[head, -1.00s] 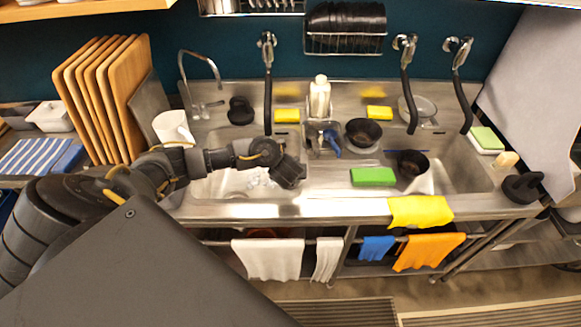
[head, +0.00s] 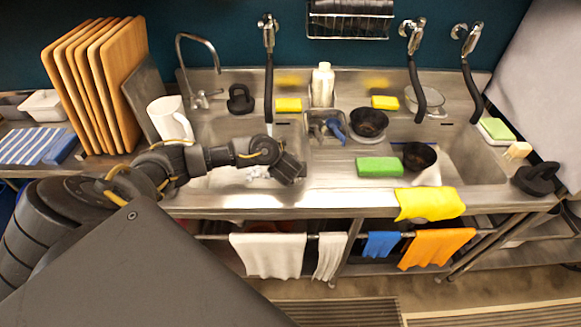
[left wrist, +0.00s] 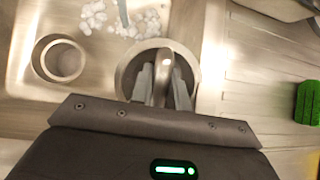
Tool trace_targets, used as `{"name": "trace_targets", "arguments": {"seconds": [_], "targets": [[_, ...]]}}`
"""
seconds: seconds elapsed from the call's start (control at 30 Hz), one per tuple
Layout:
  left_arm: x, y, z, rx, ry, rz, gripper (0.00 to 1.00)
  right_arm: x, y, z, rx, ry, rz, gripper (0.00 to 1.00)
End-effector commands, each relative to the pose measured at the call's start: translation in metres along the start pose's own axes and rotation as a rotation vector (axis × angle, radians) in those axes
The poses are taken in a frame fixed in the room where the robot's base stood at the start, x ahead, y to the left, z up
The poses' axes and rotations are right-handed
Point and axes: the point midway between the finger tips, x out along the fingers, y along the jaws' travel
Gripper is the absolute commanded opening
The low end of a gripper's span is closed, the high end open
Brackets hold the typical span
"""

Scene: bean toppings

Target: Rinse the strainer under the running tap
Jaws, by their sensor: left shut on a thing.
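My left gripper (head: 290,170) is over the front right of the left sink basin (head: 215,180). In the left wrist view, the left gripper (left wrist: 162,88) is shut on the grey handle of a round, pale-rimmed vessel, apparently the strainer (left wrist: 124,72). The fingers hide much of it, and I cannot see its mesh. In the head view it is hidden by the gripper. A black hose tap (head: 269,90) hangs over the left basin. A thin bluish stream (left wrist: 122,12) shows in the left wrist view, beyond the strainer, among whitish bits (left wrist: 97,16). My right gripper is not in view.
A curved steel faucet (head: 182,70) and a white jug (head: 170,120) stand at the left. A green sponge (head: 380,167), black bowls (head: 368,122) and a yellow cloth (head: 430,203) lie right of the basin. A round drain (left wrist: 58,60) shows in the basin.

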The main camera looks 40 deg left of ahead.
Motion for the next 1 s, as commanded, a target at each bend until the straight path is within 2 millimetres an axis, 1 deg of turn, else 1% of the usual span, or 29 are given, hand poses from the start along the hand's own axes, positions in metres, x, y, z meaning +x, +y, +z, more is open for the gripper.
{"name": "trace_targets", "arguments": {"seconds": [0.03,0.3,0.6,0.8,1.0], "targets": [[0.008,0.003,0.002,-0.005,-0.003,0.0,0.0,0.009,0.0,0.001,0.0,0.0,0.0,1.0],[0.034,0.023,0.019,-0.005,-0.003,0.006,0.0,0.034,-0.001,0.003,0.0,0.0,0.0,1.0],[0.062,0.04,0.038,-0.003,-0.003,0.006,0.0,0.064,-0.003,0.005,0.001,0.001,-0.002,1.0],[0.08,0.052,0.051,-0.002,-0.003,0.006,0.0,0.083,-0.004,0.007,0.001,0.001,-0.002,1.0],[0.093,0.061,0.063,-0.001,-0.002,0.005,0.0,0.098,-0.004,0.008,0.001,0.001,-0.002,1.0]]}}
